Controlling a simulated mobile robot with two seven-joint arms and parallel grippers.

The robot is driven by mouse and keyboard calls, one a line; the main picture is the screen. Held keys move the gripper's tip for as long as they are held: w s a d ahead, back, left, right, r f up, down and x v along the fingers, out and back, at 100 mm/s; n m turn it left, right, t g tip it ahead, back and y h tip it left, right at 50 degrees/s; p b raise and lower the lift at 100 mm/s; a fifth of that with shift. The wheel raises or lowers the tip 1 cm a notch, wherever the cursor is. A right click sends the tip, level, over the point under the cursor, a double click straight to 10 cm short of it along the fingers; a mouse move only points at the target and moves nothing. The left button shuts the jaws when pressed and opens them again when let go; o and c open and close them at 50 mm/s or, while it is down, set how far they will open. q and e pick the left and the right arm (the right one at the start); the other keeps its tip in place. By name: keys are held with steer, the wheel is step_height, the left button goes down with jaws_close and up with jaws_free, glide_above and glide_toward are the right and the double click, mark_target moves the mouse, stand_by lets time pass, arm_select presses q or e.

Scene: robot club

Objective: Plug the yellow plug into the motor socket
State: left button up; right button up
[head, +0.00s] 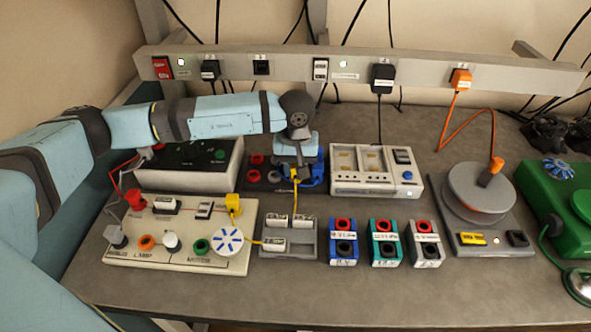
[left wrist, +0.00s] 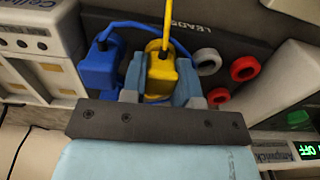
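The yellow plug (left wrist: 161,76) stands between the two fingers of my left gripper (left wrist: 161,84) in the left wrist view, and the fingers look closed against its sides. In the head view my left gripper (head: 295,166) is over the dark leads tray (head: 258,184), with a little of the yellow plug (head: 295,173) showing and its yellow lead hanging forward. Another yellow plug (head: 233,203) sits on the cream circuit board (head: 130,257). A green socket (head: 202,246) is by the MOTOR label, left of the blue-and-white wheel (head: 229,241). My right gripper is out of view.
A blue plug (left wrist: 98,64) is close beside my left gripper, with red rings (left wrist: 244,68) on the other side. A battery tray (head: 288,248) stands right of the board, then several coloured boxes (head: 342,256). The front table strip is clear.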

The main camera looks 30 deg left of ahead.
mark_target(296, 165)
arm_select(q)
steer(key=shift+c, duration=0.3)
steer(key=shift+o, duration=0.8)
steer(key=shift+c, duration=0.8)
steer(key=shift+r, duration=0.2)
steer(key=shift+r+p, duration=0.45)
steer(key=shift+r, duration=0.55)
steer(key=shift+r+p, duration=0.4)
steer(key=shift+r, duration=1.25)
